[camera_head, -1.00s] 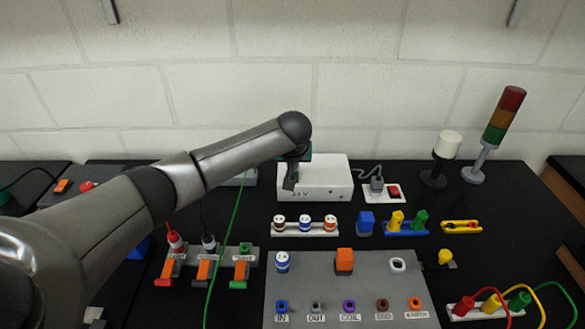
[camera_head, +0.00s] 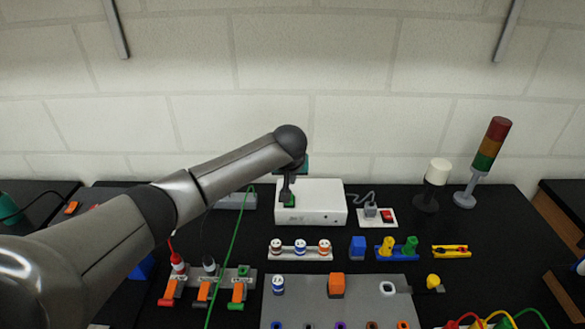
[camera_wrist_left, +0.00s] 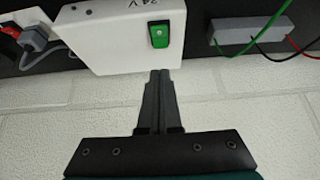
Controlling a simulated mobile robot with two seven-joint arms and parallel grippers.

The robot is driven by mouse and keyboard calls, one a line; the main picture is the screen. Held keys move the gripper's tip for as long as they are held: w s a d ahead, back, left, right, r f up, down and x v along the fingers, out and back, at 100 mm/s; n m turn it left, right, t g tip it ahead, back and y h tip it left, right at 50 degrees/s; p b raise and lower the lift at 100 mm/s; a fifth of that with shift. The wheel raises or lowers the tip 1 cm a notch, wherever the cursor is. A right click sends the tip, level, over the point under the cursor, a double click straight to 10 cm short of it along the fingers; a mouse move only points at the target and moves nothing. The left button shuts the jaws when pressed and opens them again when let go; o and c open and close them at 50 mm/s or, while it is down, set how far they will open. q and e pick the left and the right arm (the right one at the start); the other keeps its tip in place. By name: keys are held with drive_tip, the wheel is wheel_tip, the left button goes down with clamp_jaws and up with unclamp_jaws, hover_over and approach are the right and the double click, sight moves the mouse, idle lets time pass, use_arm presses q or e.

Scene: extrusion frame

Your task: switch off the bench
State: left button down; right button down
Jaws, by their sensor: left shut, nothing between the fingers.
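A white power box (camera_head: 325,203) marked 24 V stands at the back of the bench, near the wall. Its rocker switch (camera_wrist_left: 160,35) shows lit green in the left wrist view, in a dark surround. My left gripper (camera_head: 287,203) is at the left part of the box. Its fingers (camera_wrist_left: 158,76) are shut together and empty, with their tips close to the switch. Whether they touch it I cannot tell. In the head view the fingers partly cover the switch area. My right gripper is not in view.
A white socket plate with a red switch (camera_head: 388,215) and a grey plug (camera_head: 370,209) is right of the box. A signal tower (camera_head: 490,150) and white-topped lamp (camera_head: 437,172) stand farther right. A green cable (camera_head: 235,240) hangs near my arm.

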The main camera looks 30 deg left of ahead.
use_arm(q)
drive_tip(key=s+d+r, duration=0.2)
drive_tip(key=s+r, duration=0.4)
drive_tip(key=shift+d+p, duration=0.3)
drive_tip(key=shift+p, duration=0.15)
idle(0.4)
